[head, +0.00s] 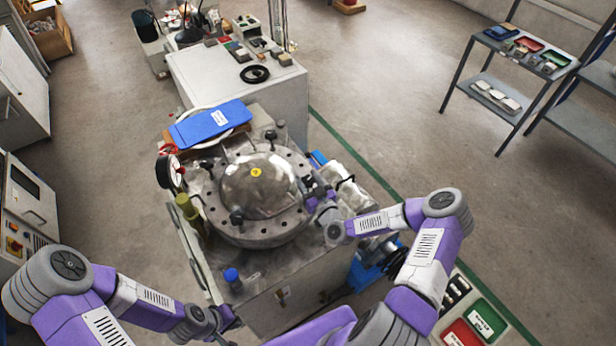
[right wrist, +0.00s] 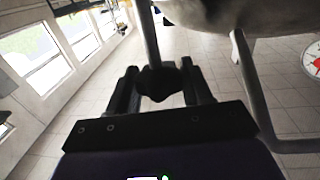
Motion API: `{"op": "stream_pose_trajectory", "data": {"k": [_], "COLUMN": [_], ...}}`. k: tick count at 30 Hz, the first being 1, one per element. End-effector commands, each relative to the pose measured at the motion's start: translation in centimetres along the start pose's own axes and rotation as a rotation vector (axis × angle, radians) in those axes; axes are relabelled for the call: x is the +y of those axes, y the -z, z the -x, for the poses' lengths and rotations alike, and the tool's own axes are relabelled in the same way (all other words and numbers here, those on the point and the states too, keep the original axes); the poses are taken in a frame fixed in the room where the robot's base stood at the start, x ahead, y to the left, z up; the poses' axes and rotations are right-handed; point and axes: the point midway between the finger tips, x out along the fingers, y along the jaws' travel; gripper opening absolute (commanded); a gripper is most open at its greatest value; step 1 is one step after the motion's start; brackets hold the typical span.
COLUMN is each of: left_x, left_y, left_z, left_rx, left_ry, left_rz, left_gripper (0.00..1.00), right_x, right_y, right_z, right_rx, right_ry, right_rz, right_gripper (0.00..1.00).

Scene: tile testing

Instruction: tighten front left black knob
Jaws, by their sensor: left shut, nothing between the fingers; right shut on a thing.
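A round metal vessel with a shiny dome (head: 258,182) and a bolted flange stands on the bench in the head view. Black knobs sit around the dome: one at the front (head: 237,217), one at the left (head: 206,164) and one at the back (head: 270,135). My right gripper (head: 316,198) is at the dome's right side. In the right wrist view its fingers (right wrist: 160,88) are shut on a black knob (right wrist: 158,80) on a rod. My left gripper (head: 228,322) is shut and empty, low in front of the bench, away from the vessel.
A blue case (head: 210,123) lies behind the vessel. A pressure gauge (head: 170,171) and a brass-coloured cylinder (head: 188,212) stand at its left. A blue-capped item (head: 232,276) is on the front of the bench. Red (head: 460,334) and green (head: 486,318) trays lie at the lower right.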

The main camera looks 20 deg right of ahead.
Motion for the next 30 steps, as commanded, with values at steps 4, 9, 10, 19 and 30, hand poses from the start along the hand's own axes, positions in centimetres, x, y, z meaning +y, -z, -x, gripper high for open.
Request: {"op": "stream_pose_trajectory", "data": {"k": [4, 9, 10, 19, 30], "left_x": [0.20, 0.28, 0.29, 0.31, 0.31], "left_y": [-0.02, -0.03, -0.03, -0.04, -0.04], "left_z": [0.55, 0.77, 0.79, 0.85, 0.84], "left_rx": [0.000, 0.000, 0.000, 0.000, 0.000], "left_ry": [0.000, 0.000, 0.000, 0.000, 0.000], "left_rz": [0.000, 0.000, 0.000, 0.000, 0.000], "left_gripper": [0.00, 0.00, 0.00, 0.00, 0.00], "right_x": [-0.17, -0.07, -0.06, 0.02, 0.03], "right_y": [0.03, 0.00, 0.00, -0.04, 0.00], "right_z": [0.01, 0.00, -0.01, 0.00, -0.02], "right_rx": [-0.001, 0.000, 0.000, 0.001, 0.002], "right_ry": [-0.073, -0.129, -0.136, -0.159, -0.157], "right_rz": [-0.002, -0.002, -0.002, -0.002, -0.002], "right_gripper": [0.19, 0.19, 0.19, 0.19, 0.70]}}
